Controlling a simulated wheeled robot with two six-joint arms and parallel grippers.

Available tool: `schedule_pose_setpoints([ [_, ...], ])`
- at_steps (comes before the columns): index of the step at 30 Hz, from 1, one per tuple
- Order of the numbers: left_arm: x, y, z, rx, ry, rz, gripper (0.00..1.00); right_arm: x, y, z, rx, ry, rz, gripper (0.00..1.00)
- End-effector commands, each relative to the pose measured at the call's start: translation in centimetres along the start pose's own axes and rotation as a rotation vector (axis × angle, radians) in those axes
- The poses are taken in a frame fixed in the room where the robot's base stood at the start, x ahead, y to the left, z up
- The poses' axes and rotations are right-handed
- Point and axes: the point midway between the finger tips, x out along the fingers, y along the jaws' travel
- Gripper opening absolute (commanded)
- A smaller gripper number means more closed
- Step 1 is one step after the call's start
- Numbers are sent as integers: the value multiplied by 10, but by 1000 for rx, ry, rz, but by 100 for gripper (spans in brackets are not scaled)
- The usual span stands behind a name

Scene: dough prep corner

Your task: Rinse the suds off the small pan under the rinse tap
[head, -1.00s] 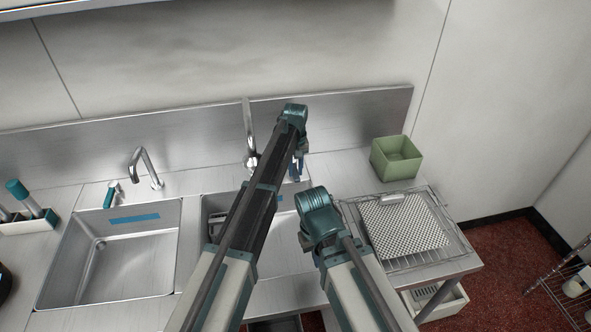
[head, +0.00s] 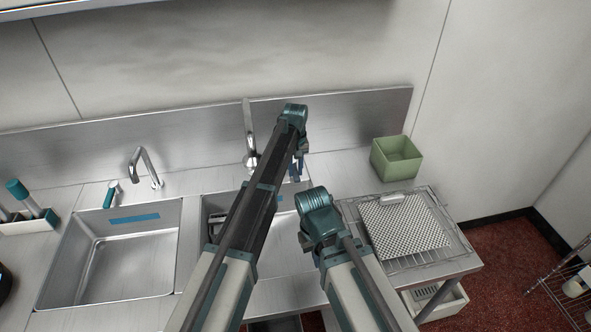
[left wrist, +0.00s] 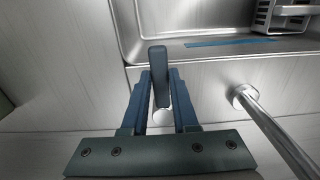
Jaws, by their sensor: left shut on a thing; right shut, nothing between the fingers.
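My left gripper (head: 297,170) is behind the right-hand basin, right of its tap (head: 250,142). In the left wrist view its blue fingers (left wrist: 160,95) are shut on an upright dark grey-teal tap lever (left wrist: 158,65) with a pale round base. The tap's metal pipe (left wrist: 272,125) stands beside it there. My right gripper (head: 307,243) is shut and empty above the right edge of that basin; its fingertips are mostly hidden. I cannot make out the small pan or any suds; my left arm covers much of the basin.
A grey rack (left wrist: 283,12) is in the right-hand basin. The left-hand basin (head: 125,265) has its own tap (head: 146,165) and teal lever (head: 111,194). A wire rack with a perforated mat (head: 405,230) and a green box (head: 397,158) stand right. A brush holder (head: 30,222) stands left.

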Motion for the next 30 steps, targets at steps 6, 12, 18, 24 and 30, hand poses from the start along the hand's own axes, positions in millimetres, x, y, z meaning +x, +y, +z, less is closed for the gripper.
schedule_pose_setpoints([
  [6, 0, 2, 0, -19, 0, 0, 0, 0, 0, 0, 0, 0, 0, 0],
  [12, 0, 13, -2, -180, 0, 0, 0, 0, 0, 0, 0, 0, 0, 0],
  [18, 0, 20, -3, -290, 0, 0, 0, 0, 0, 0, 0, 0, 0, 0],
  [24, 0, 20, -3, -301, 0, 0, 0, 0, 0, 0, 0, 0, 0, 0],
  [30, 0, 20, -3, -300, 0, 0, 42, 0, 0, 0, 0, 0, 0, 0],
])
